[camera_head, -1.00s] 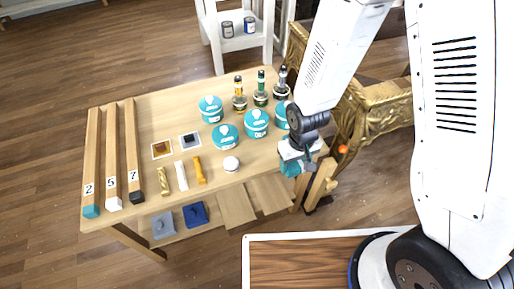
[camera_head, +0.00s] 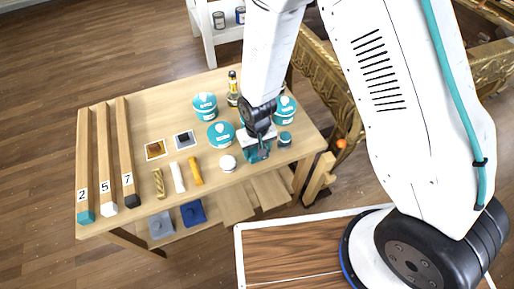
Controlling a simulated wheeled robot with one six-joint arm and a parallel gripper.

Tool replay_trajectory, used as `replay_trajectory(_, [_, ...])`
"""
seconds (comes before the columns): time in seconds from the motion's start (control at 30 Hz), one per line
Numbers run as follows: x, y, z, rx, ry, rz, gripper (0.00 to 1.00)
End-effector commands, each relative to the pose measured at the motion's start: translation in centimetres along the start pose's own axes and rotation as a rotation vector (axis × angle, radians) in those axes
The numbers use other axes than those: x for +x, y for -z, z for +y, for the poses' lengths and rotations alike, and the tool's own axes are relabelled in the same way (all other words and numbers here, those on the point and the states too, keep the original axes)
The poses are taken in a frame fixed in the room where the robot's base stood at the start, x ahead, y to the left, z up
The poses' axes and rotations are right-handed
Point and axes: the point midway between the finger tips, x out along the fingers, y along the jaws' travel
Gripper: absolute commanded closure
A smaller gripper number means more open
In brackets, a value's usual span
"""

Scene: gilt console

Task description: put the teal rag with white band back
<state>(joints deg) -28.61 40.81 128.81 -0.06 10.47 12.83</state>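My gripper (camera_head: 257,154) hangs over the right part of the wooden table (camera_head: 150,110), among the teal jars. Teal shows at its tip below a white part. I cannot tell whether this is its fingers or cloth, nor whether it is open or shut. I cannot make out a teal rag with a white band. A grey folded cloth (camera_head: 162,226) and a blue folded cloth (camera_head: 193,213) lie on the low shelf under the table's front edge.
Teal jars (camera_head: 221,134) and a small teal pot (camera_head: 285,139) stand near my gripper. A white ball-like item (camera_head: 228,163) sits in front. Numbered wooden bars (camera_head: 104,160) lie at left. A gilt console (camera_head: 335,90) stands at right.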

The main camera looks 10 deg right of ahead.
Motion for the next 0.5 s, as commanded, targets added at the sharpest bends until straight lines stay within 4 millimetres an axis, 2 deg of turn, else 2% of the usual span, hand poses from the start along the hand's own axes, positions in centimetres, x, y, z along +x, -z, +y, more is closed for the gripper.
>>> replay_trajectory(0.17, [0.07, 0.03, -0.16, -0.003, 0.0, 0.001, 0.57])
replay_trajectory(0.2, [0.07, 0.03, -0.18, -0.003, 0.0, 0.001, 0.31])
replay_trajectory(0.27, [0.07, 0.03, -0.19, -0.003, 0.0, 0.001, 0.17])
replay_trajectory(0.5, [0.03, 0.03, -0.17, -0.003, 0.0, 0.001, 0.17])
